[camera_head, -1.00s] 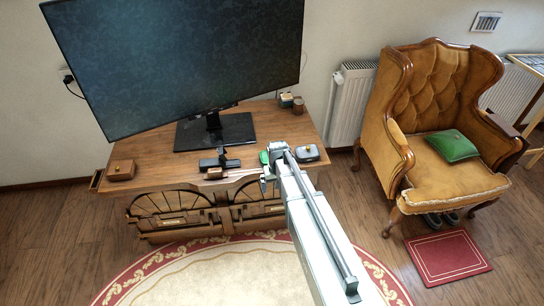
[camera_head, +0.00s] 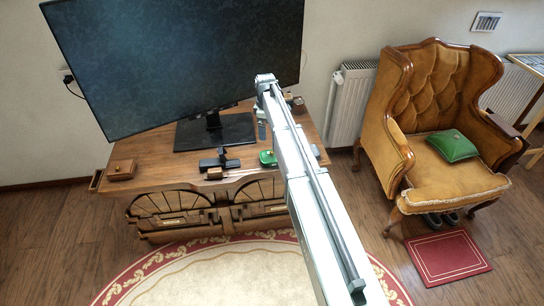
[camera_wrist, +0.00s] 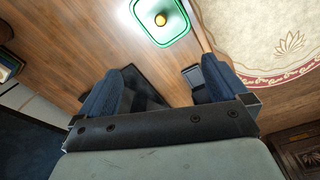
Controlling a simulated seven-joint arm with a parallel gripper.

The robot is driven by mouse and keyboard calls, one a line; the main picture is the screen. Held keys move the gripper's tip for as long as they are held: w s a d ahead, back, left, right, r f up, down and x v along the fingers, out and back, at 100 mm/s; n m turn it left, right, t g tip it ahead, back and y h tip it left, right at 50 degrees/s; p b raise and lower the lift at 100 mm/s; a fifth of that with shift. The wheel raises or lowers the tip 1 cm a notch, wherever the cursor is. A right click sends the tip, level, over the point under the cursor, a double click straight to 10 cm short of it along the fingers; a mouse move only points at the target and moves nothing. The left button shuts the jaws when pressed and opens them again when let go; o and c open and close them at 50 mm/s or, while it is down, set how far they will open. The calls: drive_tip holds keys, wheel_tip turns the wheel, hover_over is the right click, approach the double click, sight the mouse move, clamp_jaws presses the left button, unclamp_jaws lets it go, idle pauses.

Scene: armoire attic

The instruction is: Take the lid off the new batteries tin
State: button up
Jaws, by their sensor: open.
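A green-rimmed tin (camera_head: 267,158) sits near the front right of the wooden cabinet top. In the wrist view the tin (camera_wrist: 160,42) is at the top edge, partly cut off, with a pale top and a small yellow knob on it. No label can be read. A second, grey tin (camera_head: 316,152) is mostly hidden behind my arm. My gripper (camera_wrist: 157,88) is open and empty, with its two dark fingers apart above the cabinet top. In the head view my gripper (camera_head: 262,130) is above and behind the green tin, not touching it.
A large monitor (camera_head: 180,60) on a black base (camera_head: 230,130) stands behind and left. A black stand-like object (camera_head: 218,162) lies left of the green tin. A small wooden box (camera_head: 121,170) is at the far left. A radiator (camera_head: 351,105) and armchair (camera_head: 430,120) stand right.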

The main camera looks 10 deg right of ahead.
drive_tip(key=n, duration=0.5)
hover_over(268, 156)
drive_tip(key=shift+g, duration=0.3)
drive_tip(key=f, duration=0.8)
drive_tip(key=shift+w+a+f, duration=0.15)
drive_tip(key=shift+a+f, duration=0.05)
drive_tip(key=shift+f, duration=0.05)
drive_tip(key=shift+d+f, duration=0.15)
drive_tip(key=shift+f, duration=1.2)
drive_tip(key=shift+d+f, duration=0.15)
drive_tip(key=shift+f, duration=1.2)
drive_tip(key=c, duration=0.7)
